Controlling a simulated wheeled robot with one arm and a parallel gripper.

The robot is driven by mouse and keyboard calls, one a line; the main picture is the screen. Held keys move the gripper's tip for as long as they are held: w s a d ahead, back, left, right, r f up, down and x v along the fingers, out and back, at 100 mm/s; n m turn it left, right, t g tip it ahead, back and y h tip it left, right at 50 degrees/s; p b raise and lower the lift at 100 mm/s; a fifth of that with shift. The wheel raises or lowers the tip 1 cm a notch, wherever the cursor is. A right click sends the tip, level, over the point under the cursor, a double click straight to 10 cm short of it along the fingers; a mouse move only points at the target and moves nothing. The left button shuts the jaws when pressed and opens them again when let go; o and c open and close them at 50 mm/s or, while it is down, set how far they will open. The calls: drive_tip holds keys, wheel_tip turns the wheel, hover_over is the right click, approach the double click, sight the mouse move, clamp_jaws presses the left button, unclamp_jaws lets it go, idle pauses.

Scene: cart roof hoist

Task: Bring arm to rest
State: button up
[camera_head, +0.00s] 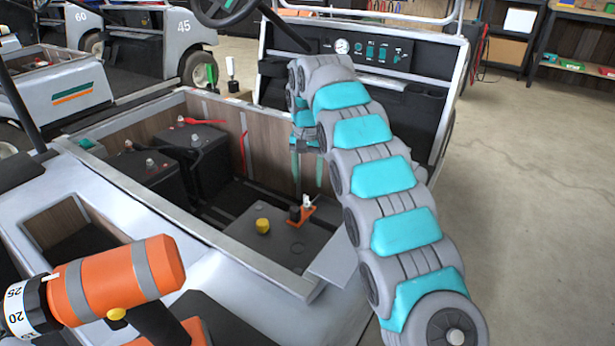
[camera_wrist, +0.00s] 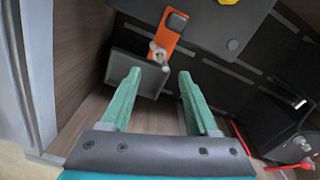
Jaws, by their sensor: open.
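My arm, grey with teal pads, rises from the lower right in the head view and bends over at the top. Its end hangs down over the open battery bay of the cart. My gripper (camera_head: 307,166) points down there, and its two green fingers show in the wrist view (camera_wrist: 160,85). The fingers stand apart with nothing held between them. Beyond the fingertips is an orange part with a black block (camera_wrist: 167,35), which also shows in the head view as an orange piece (camera_head: 308,214) on a dark box. The gripper appears apart from it.
The bay's light rim (camera_head: 190,219) and wood-lined walls surround the gripper. Black batteries (camera_head: 160,178) with red and black leads stand at left in the bay. A yellow cap (camera_head: 263,226) sits on the dark box. The cart's dashboard (camera_head: 370,52) stands behind my arm. Open floor (camera_head: 535,180) lies at right.

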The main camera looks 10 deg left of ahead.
drive_tip(key=shift+d, duration=0.1)
drive_tip(key=s+d+r, duration=0.4)
drive_tip(key=s+d, duration=0.4)
drive_tip(key=d, duration=0.3)
drive_tip(key=s+d+r, duration=0.3)
drive_tip(key=s+d, duration=0.4)
drive_tip(key=d, duration=0.4)
drive_tip(key=s+d+f, duration=0.2)
drive_tip(key=s+d, duration=0.1)
drive_tip(key=s, duration=0.7)
drive_tip(key=s+d+f+g, duration=0.1)
drive_tip(key=s+d+f, duration=0.2)
drive_tip(key=s, duration=0.8)
drive_tip(key=s+d+f, duration=0.2)
drive_tip(key=s+d, duration=0.1)
drive_tip(key=s, duration=0.7)
drive_tip(key=shift+s+d+f+g, duration=0.15)
drive_tip(key=shift+d+f+g, duration=0.15)
drive_tip(key=shift+g, duration=0.1)
drive_tip(key=shift+c, duration=0.4)
